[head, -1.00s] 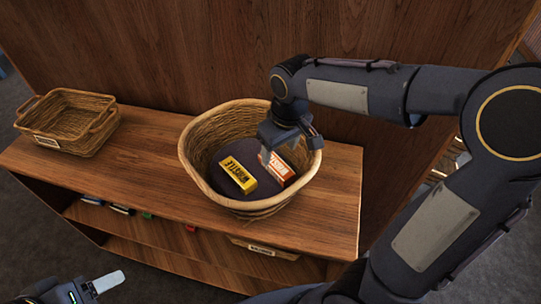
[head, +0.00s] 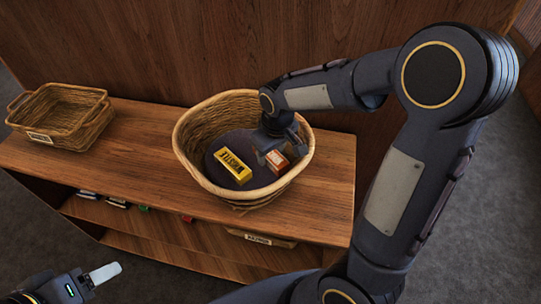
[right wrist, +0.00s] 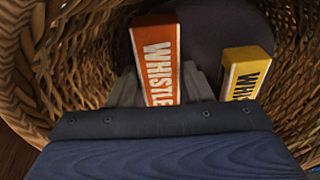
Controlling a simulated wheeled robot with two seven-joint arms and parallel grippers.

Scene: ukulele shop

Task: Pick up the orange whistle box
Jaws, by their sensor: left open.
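The orange whistle box (head: 279,163) lies in the round wicker basket (head: 190,176) beside a yellow whistle box (head: 231,165). My right gripper (head: 271,156) reaches down into the basket at the orange box and partly hides it in the head view. In the right wrist view my right gripper (right wrist: 161,86) has one finger on each side of the orange box (right wrist: 156,57). Its fingers are apart; firm contact on the box does not show. The yellow box (right wrist: 246,72) is just right of the fingers. My left gripper (head: 88,283) is open and empty at the bottom left.
The basket stands on a wooden shelf unit (head: 120,160) against a wooden panel (head: 200,45). A rectangular wicker basket (head: 65,120) stands at the shelf's left. Bare shelf top lies between the baskets. The wicker wall (right wrist: 85,55) surrounds my right gripper closely.

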